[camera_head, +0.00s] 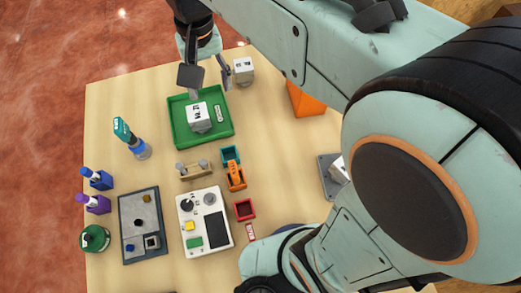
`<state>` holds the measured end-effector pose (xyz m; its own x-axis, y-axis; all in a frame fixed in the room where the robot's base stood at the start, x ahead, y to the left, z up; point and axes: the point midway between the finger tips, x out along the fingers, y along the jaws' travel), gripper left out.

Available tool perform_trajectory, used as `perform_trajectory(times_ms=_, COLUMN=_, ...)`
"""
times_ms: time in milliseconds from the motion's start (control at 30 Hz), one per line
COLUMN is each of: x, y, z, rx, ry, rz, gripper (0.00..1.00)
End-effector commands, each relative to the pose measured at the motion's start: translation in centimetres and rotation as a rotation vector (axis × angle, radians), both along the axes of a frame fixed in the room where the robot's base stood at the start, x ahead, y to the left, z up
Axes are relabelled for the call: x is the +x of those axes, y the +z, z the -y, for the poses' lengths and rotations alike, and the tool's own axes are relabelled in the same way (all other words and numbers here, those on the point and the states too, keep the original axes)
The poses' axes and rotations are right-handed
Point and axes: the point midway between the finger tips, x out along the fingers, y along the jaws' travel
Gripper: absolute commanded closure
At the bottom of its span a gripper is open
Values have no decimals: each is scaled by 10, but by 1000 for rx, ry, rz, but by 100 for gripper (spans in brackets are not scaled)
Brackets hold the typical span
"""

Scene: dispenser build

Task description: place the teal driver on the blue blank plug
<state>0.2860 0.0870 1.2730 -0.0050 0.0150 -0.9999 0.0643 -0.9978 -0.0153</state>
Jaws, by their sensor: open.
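A teal driver-like tool (123,130) leans at the left of the table. Its dark lower part meets a blue and grey round piece (141,151); I cannot tell if that piece is part of the tool, a holder or the blank plug. A blue item (98,179) and a purple item (95,203), each with a slim upright part, stand at the left edge. I cannot tell for sure which thing is the blue blank plug. My gripper (208,80) is open and empty above the far part of the green tray, to the right of the teal tool and well apart from it.
The green tray (228,133) holds a white-topped labelled block. A similar block (243,70) stands behind it. A grey tray (127,254), a white panel (217,243), a wooden rack (195,171), an orange item (236,177) and a green round item (94,239) fill the front. My arm hides the right.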

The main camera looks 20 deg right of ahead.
Motion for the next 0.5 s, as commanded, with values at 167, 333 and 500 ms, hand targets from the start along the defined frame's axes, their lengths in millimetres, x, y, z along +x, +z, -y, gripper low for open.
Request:
perform_trajectory(times_ms=167, x=-99, y=-27, z=57, rx=28, ry=18, rz=-1, gripper=54)
perform_trajectory(times_ms=333, x=-149, y=-55, z=70, rx=47, ry=37, rz=0, gripper=54)
perform_trajectory(times_ms=500, x=-161, y=-63, z=71, rx=52, ry=42, rz=-3, gripper=54)
